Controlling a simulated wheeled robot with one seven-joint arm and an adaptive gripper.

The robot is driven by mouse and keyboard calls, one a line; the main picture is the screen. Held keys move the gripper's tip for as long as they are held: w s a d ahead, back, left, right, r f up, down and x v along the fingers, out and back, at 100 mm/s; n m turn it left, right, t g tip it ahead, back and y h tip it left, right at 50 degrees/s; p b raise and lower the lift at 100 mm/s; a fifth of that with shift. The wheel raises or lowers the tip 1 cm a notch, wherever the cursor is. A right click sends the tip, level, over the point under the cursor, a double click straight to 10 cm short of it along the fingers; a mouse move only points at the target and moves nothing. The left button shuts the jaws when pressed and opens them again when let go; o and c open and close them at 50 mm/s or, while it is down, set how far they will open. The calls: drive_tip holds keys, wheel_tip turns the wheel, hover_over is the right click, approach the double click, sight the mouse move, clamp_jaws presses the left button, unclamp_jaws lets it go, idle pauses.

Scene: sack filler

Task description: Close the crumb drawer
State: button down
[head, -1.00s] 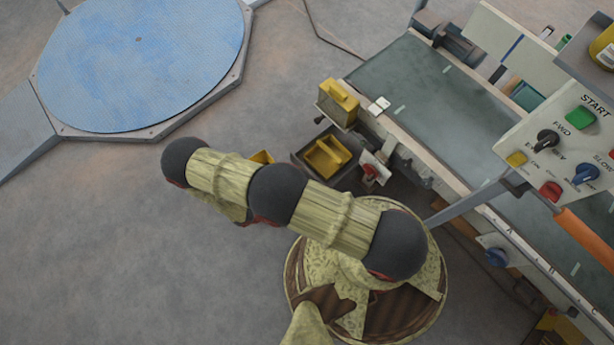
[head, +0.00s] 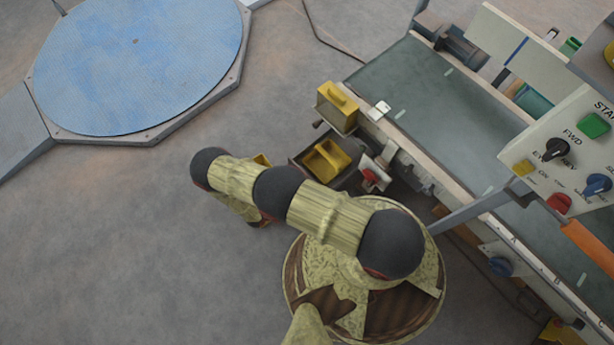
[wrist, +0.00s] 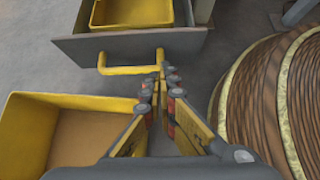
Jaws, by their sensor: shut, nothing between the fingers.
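The crumb drawer is a grey tray (head: 296,163) with a yellow bin (head: 326,160) inside, standing out from under the belt machine in the head view. In the wrist view its grey front wall (wrist: 85,47) spans the top, with a yellow bar handle (wrist: 118,71) on it. My gripper (wrist: 158,78) is shut and empty. Its fingertips are at the right end of the handle in that view; I cannot tell whether they touch it. In the head view my arm hides the gripper.
An open yellow box (wrist: 90,135) sits left of my fingers in the wrist view. A yellow block (head: 338,103) and a red knob (head: 369,176) are on the machine near the drawer. The control panel (head: 560,150) is at right.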

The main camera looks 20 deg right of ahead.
drive_tip(key=d, duration=0.1)
drive_tip(key=w+d+f+b, duration=0.1)
drive_tip(key=d, duration=0.3)
drive_tip(key=shift+w+d+f+b, duration=0.2)
drive_tip(key=shift+w+f+b, duration=0.15)
drive_tip(key=shift+b, duration=0.05)
drive_tip(key=shift+d, duration=0.1)
